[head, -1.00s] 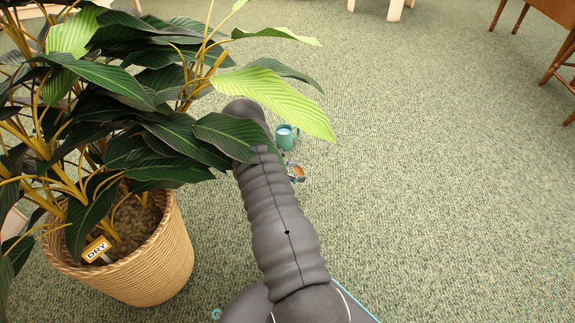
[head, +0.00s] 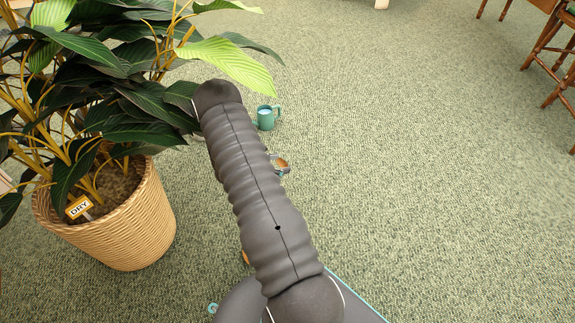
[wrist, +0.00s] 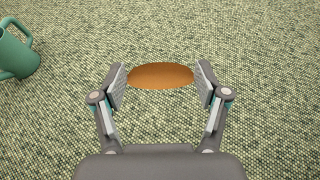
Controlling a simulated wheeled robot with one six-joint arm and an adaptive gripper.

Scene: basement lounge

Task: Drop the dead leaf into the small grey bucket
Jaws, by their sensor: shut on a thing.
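The dead leaf (wrist: 160,75) is a brown-orange oval between my fingertips in the wrist view. My gripper (wrist: 161,82) is shut on it, with one finger at each end of the leaf. The carpet shows around the leaf. In the head view my arm hides most of the gripper, and a bit of the brown leaf (head: 281,164) shows just right of the arm. I see no small grey bucket in either view.
A potted plant (head: 110,235) with a DRY tag and wide leaves stands at left, close to my arm. Wooden chair legs (head: 545,60) are at far right. Open carpet fills the right.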

